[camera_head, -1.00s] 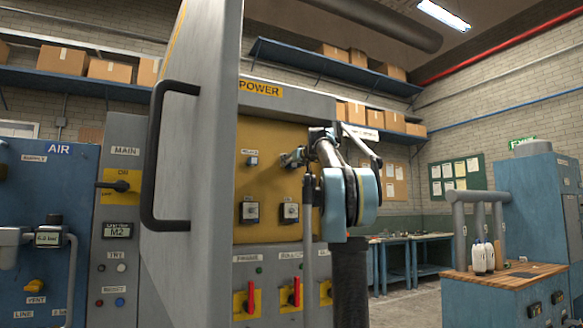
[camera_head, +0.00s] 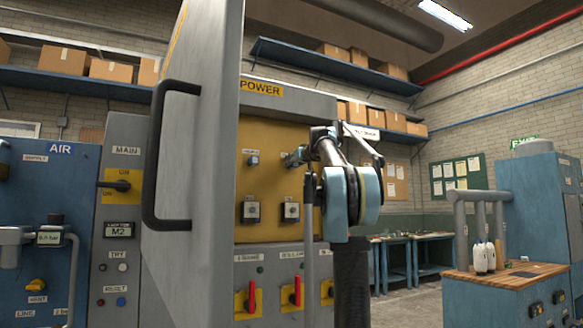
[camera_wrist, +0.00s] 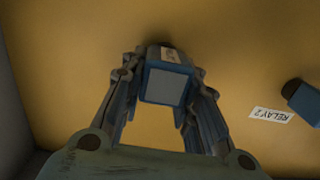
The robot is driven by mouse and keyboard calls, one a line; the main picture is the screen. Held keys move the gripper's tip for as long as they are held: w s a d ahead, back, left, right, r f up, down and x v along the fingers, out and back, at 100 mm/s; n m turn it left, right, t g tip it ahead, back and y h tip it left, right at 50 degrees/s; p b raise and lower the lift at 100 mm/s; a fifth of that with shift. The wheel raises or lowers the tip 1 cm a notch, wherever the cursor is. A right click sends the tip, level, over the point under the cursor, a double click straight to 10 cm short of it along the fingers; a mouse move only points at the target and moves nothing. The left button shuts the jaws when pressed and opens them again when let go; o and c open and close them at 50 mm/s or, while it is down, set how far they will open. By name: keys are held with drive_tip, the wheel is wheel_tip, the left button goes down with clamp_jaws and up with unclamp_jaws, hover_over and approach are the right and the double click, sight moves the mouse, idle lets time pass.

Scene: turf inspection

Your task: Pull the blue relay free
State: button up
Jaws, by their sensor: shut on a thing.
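In the wrist view, my gripper (camera_wrist: 164,70) is shut on a blue relay (camera_wrist: 166,85) with a pale grey end face. Its two fingers lie along the relay's left and right sides. The relay stands out from the yellow panel (camera_wrist: 60,60); its far end is hidden, so I cannot tell whether it is seated. In the head view, my gripper (camera_head: 295,157) is at the yellow panel (camera_head: 280,220), and the held relay is mostly hidden by the fingers. A second blue relay (camera_wrist: 303,98) sits at the right beside the label "RELAY 2" (camera_wrist: 271,115).
A large grey open cabinet door (camera_head: 200,230) with a black handle (camera_head: 154,160) stands left of the panel. Two square switches (camera_head: 250,210) are below the relays, with red handles (camera_head: 252,297) lower down. A blue air panel (camera_head: 50,200) is far left.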

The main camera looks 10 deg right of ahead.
drive_tip(key=shift+v, duration=1.1)
drive_tip(key=v, duration=0.4)
drive_tip(key=shift+s+d+f, duration=0.15)
drive_tip(key=shift+s, duration=0.25)
idle(0.4)
